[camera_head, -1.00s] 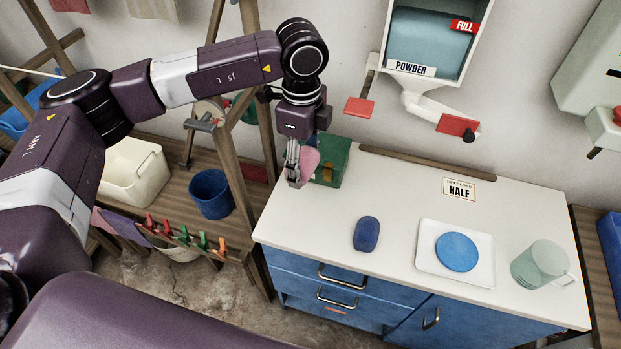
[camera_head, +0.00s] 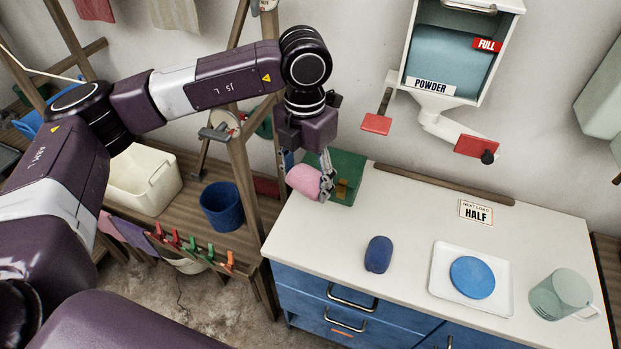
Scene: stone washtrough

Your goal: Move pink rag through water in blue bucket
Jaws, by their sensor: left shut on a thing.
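My left gripper (camera_head: 327,178) is shut on the pink rag (camera_head: 305,181), which is bunched up at its fingers. It holds the rag at the left back of the white counter, in front of a green box. I cannot tell whether the rag touches the counter. The blue bucket (camera_head: 222,206) stands on the wooden shelf to the left, apart from the rag. Its inside is dark, and I cannot see the water clearly. My right gripper is not in view.
Wooden posts (camera_head: 246,185) stand between the bucket and the counter (camera_head: 330,235). A cream tub (camera_head: 145,182) is left of the bucket, with several coloured pegs (camera_head: 191,244) in front. The green box (camera_head: 347,172), a dark blue oval object (camera_head: 378,254), a white tray (camera_head: 440,284) and a glass mug (camera_head: 560,293) are on the counter.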

